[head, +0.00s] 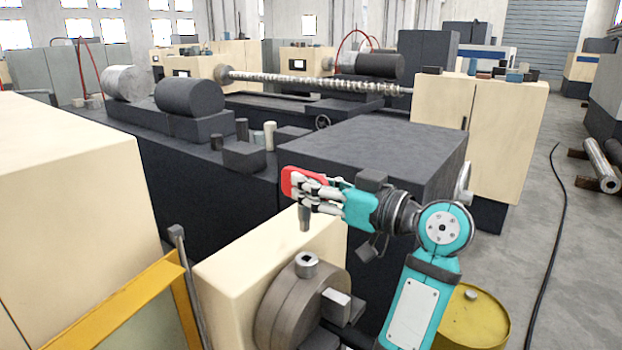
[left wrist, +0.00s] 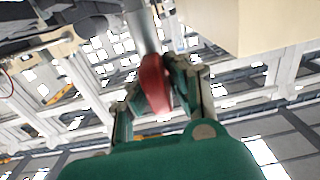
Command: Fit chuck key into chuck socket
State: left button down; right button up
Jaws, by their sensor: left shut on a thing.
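The chuck key has a red handle (head: 289,182) and a grey shank (head: 304,218) that points down. My left gripper (head: 312,192) is shut on the red handle. The left wrist view also shows the red handle (left wrist: 155,84) between the fingers, with the grey shank (left wrist: 141,30) running up past them. The chuck (head: 290,308) is a round grey-brown body on the front of a cream headstock. The chuck socket (head: 306,260), a raised grey fitting with a dark square hole, is on its top. The shank's lower end is above the socket, with a visible gap. My right gripper is not in view.
The cream headstock (head: 240,265) stands beside the chuck. A grey jaw block (head: 337,303) sticks out from the chuck face. A yellow barrel (head: 470,318) stands at the lower right. A dark machine top (head: 375,145) lies behind my gripper. A yellow frame (head: 110,305) is at lower left.

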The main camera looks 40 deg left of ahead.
aim_at(309, 209)
pick_arm(q)
jog(key=shift+s+d+f, duration=0.1)
jog(key=shift+d+f, duration=0.05)
jog(key=shift+f, duration=1)
jog(key=shift+s+d+f, duration=0.1)
jog(key=shift+f, duration=0.85)
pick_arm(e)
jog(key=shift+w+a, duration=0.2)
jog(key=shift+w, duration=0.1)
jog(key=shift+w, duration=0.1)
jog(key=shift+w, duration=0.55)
pick_arm(q)
jog(key=shift+d, duration=0.2)
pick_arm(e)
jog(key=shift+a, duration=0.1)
